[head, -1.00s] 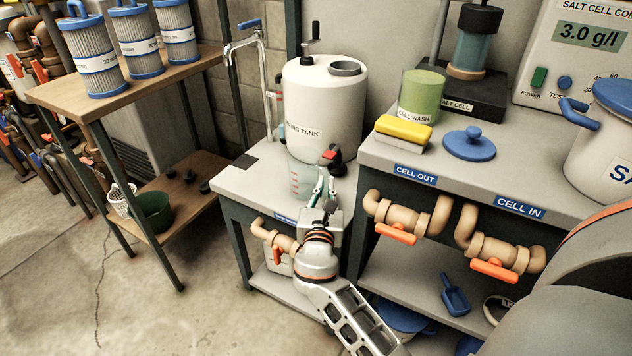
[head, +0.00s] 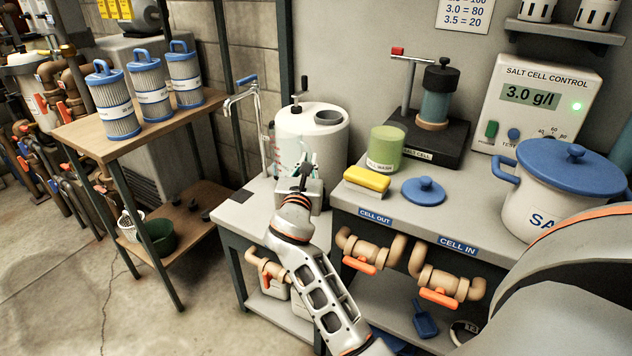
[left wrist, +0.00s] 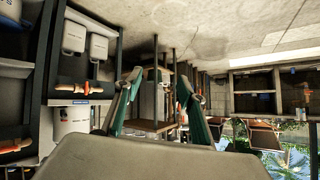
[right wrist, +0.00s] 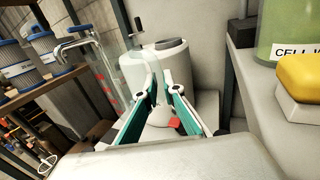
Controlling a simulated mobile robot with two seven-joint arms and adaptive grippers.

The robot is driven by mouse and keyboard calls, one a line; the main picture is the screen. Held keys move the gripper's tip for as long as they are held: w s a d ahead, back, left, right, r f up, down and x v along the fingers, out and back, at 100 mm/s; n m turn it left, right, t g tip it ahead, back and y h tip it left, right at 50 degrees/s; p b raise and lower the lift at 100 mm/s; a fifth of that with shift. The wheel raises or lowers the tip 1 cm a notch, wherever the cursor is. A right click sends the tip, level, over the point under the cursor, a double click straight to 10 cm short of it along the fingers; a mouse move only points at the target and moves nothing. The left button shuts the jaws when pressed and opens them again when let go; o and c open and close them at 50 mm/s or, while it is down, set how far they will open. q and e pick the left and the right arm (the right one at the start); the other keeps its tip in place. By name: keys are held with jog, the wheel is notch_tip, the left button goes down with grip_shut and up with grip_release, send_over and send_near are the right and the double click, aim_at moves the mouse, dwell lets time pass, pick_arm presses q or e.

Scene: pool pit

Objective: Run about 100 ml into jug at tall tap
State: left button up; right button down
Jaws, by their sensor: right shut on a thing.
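The clear jug (head: 284,157) with red marks shows in the head view in front of the white tank. My right gripper (head: 305,172) is at its right side. In the right wrist view the jug (right wrist: 112,85) is at the left of the fingers, and my right gripper (right wrist: 162,90) is shut on its clear handle. The tall tap (head: 258,120), grey with a blue lever, stands behind and left of the jug. It also shows in the right wrist view (right wrist: 88,48). The jug's contents are unclear. My left gripper (left wrist: 160,105) is open and empty, away from the bench.
The white tank (head: 325,140) is close behind the jug. The bench at right carries a yellow sponge (head: 367,179), a blue lid (head: 424,191) and a green cell-wash container (head: 386,147). A wooden shelf (head: 185,117) with filter cartridges stands left of the tap.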

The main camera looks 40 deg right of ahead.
aim_at(308, 146)
notch_tip(308, 146, up, 8)
jog(key=shift+f+p, duration=0.1)
jog(key=shift+p, duration=1)
